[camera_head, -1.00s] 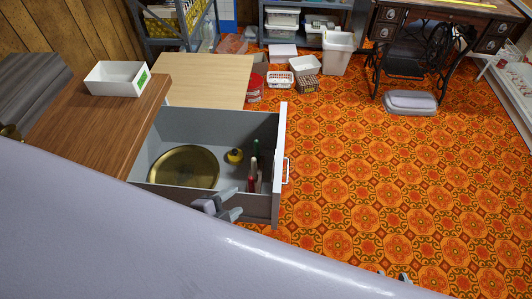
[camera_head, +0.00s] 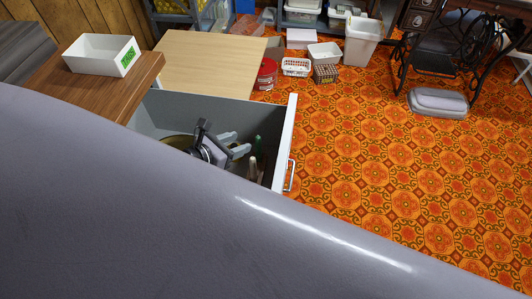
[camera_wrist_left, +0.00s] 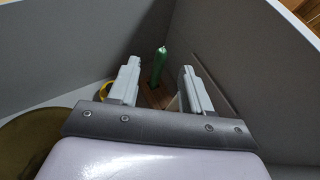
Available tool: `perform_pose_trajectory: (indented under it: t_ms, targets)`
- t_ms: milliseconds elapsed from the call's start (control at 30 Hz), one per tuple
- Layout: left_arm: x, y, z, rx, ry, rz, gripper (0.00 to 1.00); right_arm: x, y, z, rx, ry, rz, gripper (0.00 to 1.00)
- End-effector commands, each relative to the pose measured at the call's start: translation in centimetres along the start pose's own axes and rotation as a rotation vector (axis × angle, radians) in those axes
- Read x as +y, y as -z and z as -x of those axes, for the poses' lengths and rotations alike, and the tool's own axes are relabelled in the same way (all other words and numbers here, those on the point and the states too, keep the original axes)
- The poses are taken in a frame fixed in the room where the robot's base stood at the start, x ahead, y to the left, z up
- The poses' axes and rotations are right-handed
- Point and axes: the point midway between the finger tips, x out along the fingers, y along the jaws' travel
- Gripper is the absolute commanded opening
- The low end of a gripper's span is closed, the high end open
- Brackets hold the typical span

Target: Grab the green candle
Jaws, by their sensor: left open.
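The green candle (camera_head: 258,144) stands upright in the right-hand end of the open drawer (camera_head: 291,130). In the left wrist view the candle (camera_wrist_left: 158,66) shows beyond the gap between my fingers, near the drawer's corner. My left gripper (camera_head: 238,144) is inside the drawer, to the left of the candle in the head view. Its two fingers (camera_wrist_left: 160,72) are spread with nothing clearly between them. The candle's lower part is partly hidden in the head view. My right gripper is not in view.
A brass dish (camera_wrist_left: 25,140) lies in the drawer beside my gripper, with a yellow object (camera_wrist_left: 105,88) near the left finger. Drawer walls rise close around the gripper. A white box (camera_head: 92,62) sits on the wooden top.

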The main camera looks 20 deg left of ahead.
Motion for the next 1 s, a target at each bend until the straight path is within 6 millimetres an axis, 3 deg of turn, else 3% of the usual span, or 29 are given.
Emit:
perform_pose_trajectory:
  t_ms: [200, 467, 800, 1000]
  targets:
    - [0.0, 0.9, -1.0, -0.003, -0.001, 0.003, 0.49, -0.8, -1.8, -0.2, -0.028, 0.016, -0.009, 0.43]
    - [-0.1, 0.7, -3.1, -0.004, -0.001, 0.005, 0.49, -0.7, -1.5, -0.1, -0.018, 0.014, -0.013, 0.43]
    - [-0.5, 0.8, -7.2, -0.003, -0.001, 0.005, 0.49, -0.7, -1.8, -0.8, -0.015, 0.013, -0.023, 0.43]
    - [-0.4, 0.8, -7.6, -0.001, -0.001, 0.003, 0.49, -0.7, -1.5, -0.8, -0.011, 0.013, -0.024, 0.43]
